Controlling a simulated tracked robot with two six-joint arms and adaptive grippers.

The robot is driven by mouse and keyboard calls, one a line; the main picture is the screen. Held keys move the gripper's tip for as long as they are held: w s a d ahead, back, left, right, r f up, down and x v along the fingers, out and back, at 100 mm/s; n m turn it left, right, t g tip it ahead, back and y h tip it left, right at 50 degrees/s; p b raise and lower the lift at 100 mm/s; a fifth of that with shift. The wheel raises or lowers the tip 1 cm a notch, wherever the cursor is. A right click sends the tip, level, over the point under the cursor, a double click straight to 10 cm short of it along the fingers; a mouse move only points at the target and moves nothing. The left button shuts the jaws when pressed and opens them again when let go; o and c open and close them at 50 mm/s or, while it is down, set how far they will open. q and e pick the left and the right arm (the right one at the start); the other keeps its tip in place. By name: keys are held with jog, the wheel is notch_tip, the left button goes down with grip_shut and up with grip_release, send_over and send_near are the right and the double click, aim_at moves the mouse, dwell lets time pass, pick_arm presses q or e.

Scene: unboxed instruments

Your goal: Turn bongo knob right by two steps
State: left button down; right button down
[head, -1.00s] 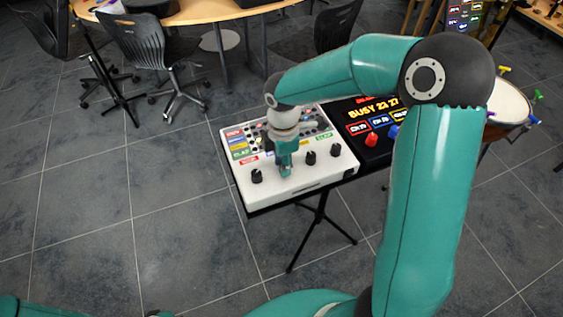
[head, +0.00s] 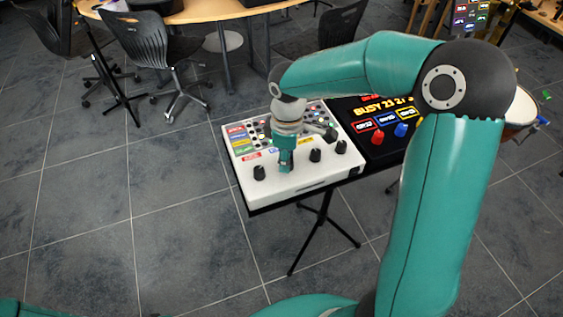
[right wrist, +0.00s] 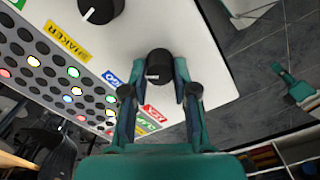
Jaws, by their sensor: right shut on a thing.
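The white instrument box (head: 290,190) carries a row of black knobs along its front edge. My right gripper (head: 285,167) points straight down over the second knob from the left. In the right wrist view its fingers are shut around this black knob (right wrist: 158,62), which shows a pale mark on its lower edge. A blue label (right wrist: 110,78), too small to read surely, lies beside it; it fits the bongo knob. A neighbouring knob (right wrist: 100,8) with a white pointer line sits by the yellow SHAKER label (right wrist: 67,42).
Other knobs (head: 259,173) stand close on both sides of the gripper. A black panel (head: 376,160) with lit labels and coloured knobs adjoins the box on the right. A drum (head: 521,110) stands farther right. Chairs (head: 147,55) and a wooden table are behind; the floor in front is open.

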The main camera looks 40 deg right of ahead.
jog(key=m, duration=0.1)
jog(key=m+b, duration=0.1)
jog(key=m, duration=0.2)
jog(key=shift+d+m+b, duration=0.25)
jog(key=shift+m+b, duration=0.05)
jog(key=shift+m, duration=0.1)
dwell(0.4)
jog(key=c, duration=0.9)
grip_release()
jog(key=shift+s, duration=0.1)
notch_tip(320, 180, up, 12)
jog(key=shift+a+f, duration=0.1)
